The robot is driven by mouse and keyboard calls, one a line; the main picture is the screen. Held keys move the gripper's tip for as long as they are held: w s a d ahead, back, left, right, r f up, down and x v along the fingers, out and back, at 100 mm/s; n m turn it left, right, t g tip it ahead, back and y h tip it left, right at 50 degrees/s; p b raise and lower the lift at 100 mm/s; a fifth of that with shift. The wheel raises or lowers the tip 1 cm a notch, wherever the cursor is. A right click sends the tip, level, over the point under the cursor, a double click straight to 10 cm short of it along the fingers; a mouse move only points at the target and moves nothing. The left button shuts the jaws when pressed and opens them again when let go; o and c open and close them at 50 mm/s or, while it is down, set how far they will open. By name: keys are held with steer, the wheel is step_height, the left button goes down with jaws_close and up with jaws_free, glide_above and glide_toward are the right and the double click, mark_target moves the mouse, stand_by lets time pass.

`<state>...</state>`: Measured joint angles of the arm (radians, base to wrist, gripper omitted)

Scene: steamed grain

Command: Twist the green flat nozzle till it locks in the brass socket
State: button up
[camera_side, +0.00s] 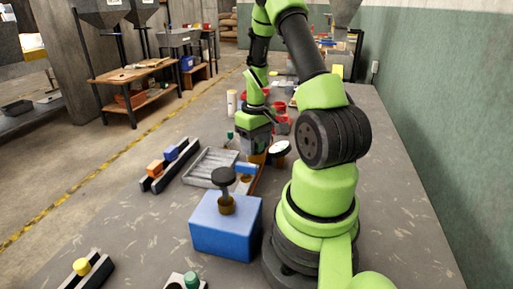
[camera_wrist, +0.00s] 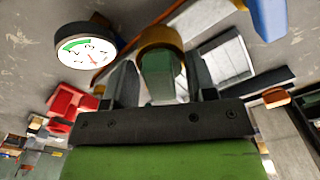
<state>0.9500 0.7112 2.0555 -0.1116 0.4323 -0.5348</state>
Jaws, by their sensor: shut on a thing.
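My gripper (camera_wrist: 162,85) is shut on the green flat nozzle (camera_wrist: 158,72), which looks dark green and stands between the two fingers in the wrist view. The brass socket (camera_wrist: 160,36) shows as a golden rim around the nozzle's far end. The nozzle's tip meets or enters the socket; I cannot tell how deep it sits or whether it is locked. In the side view my gripper (camera_side: 257,147) points down over the socket, and the nozzle is hidden behind the fingers.
A round dial gauge (camera_side: 279,149) stands close beside my gripper. A grey compartment tray (camera_side: 196,174) and a dark rail (camera_side: 157,183) lie left. Red parts (camera_wrist: 68,104) are near the gauge.

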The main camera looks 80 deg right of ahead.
steer(key=shift+a, duration=0.1)
stand_by(0.4)
steer(key=m, duration=0.5)
steer(key=shift+m, duration=0.7)
steer(key=m, duration=0.4)
steer(key=shift+m, duration=1.1)
steer(key=m, duration=0.3)
steer(key=shift+m, duration=0.3)
steer(key=m, duration=0.2)
steer(key=shift+m, duration=0.4)
